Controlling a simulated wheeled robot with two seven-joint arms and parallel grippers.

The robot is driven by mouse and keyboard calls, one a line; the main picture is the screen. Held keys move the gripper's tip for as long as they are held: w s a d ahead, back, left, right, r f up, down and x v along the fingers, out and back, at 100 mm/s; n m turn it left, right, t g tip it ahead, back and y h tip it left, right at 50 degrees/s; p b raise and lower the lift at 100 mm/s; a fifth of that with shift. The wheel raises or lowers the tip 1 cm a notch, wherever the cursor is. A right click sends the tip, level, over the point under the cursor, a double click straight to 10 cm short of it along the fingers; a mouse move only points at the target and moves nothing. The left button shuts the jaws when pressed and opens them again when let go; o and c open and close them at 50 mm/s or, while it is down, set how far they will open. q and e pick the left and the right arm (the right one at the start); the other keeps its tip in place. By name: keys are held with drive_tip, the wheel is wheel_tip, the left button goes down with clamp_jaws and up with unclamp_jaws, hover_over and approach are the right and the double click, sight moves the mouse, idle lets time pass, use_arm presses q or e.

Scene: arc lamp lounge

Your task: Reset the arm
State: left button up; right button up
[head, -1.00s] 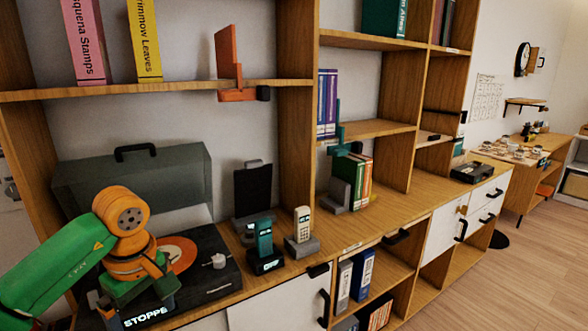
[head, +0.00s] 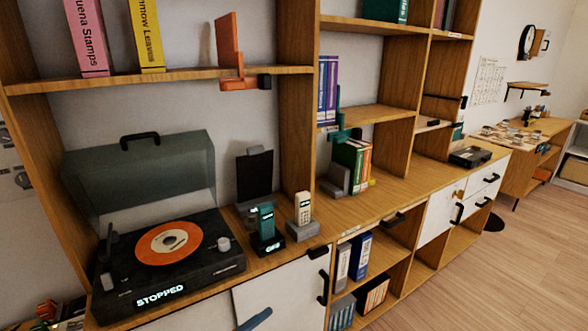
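A black record player (head: 205,268) stands on the left end of the wooden counter, with its grey-green lid (head: 150,180) raised behind it. An orange record (head: 168,244) with a pale centre lies on its platter. A lit display on its front edge reads "STOPPED". A dark, narrow upright part (head: 108,240) at the player's left side may be its tone arm; I cannot tell its exact rest position. Neither of my grippers is in view, and nothing of mine covers the player.
A teal handset (head: 265,221) and a cream handset (head: 303,206) stand in cradles right of the player. An orange bookend (head: 229,50) sits on the shelf above. Books (head: 353,162) stand further right. Open floor lies at the right.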

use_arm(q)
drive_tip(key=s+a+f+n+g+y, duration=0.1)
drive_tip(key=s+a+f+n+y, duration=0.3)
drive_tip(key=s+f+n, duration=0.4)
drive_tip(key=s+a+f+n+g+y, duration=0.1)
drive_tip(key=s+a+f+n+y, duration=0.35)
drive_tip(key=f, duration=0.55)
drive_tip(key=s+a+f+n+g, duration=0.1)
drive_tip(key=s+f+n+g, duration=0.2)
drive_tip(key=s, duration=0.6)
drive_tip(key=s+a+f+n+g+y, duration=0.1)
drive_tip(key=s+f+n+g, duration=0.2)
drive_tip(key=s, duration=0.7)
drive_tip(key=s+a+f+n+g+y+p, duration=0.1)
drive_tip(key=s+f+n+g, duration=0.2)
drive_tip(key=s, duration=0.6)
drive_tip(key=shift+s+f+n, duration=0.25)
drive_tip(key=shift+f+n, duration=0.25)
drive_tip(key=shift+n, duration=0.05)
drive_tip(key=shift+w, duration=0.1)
